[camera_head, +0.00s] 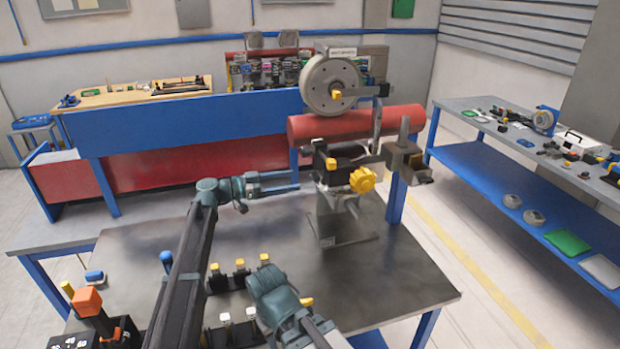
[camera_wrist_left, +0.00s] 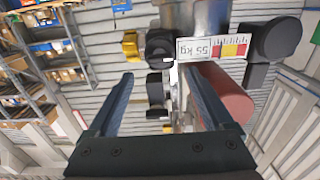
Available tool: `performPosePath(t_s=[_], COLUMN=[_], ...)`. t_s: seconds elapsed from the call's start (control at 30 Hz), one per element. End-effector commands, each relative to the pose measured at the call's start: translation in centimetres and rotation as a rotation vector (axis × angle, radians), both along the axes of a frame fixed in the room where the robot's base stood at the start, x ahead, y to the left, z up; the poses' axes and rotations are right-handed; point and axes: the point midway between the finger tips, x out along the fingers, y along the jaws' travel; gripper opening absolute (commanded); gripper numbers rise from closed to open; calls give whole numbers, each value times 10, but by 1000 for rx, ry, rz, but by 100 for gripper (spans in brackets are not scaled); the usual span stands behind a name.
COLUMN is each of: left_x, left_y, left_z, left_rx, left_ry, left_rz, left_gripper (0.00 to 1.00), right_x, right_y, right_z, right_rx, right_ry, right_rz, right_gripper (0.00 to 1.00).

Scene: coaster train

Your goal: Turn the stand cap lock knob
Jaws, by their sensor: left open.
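A yellow lobed knob (camera_head: 362,180) sits on the front of the black and grey stand head (camera_head: 335,170). A yellow knob (camera_wrist_left: 130,45) also shows in the left wrist view, beside black round parts (camera_wrist_left: 160,48) near a "55 kg" label (camera_wrist_left: 212,47). I cannot tell for certain which of these is the stand cap lock knob. My left gripper (camera_head: 297,181) points right, just left of the stand head. It is open and empty, and its fingers (camera_wrist_left: 157,75) show apart in the wrist view. My right arm shows at the bottom; its fingertips are not visible.
A red cylinder (camera_head: 390,120) lies behind the stand, with a grey wheel (camera_head: 329,83) above it. The dark table top (camera_head: 390,280) is clear at front right. Small yellow-topped parts (camera_head: 240,265) and an orange-topped device (camera_head: 88,301) stand at front left.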

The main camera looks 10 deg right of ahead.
Motion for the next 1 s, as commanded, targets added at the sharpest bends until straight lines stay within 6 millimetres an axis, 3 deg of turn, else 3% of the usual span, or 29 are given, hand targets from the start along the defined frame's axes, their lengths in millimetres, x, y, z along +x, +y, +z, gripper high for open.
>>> performPosePath(t_s=[0.1, 0.33, 0.53, 0.83, 1.0], left_x=[1, 2, 3, 2, 2], left_y=[-25, -57, -69, -70, -70], left_z=[0, 0, 0, 0, 0], left_rx=[0, 0, 0, 0, 0], left_ry=[0, 0, 0, 0, 0], left_rz=[-2, -1, 0, 1, 1], left_gripper=[85, 85, 85, 85, 56], right_x=[0, 0, 0, 0, 0], right_y=[0, 0, 0, 0, 0], right_z=[0, 0, 0, 0, 0], right_rx=[0, 0, 0, 0, 0], right_ry=[0, 0, 0, 0, 0], right_rz=[0, 0, 0, 0, 0], right_gripper=[50, 50, 50, 50, 50])
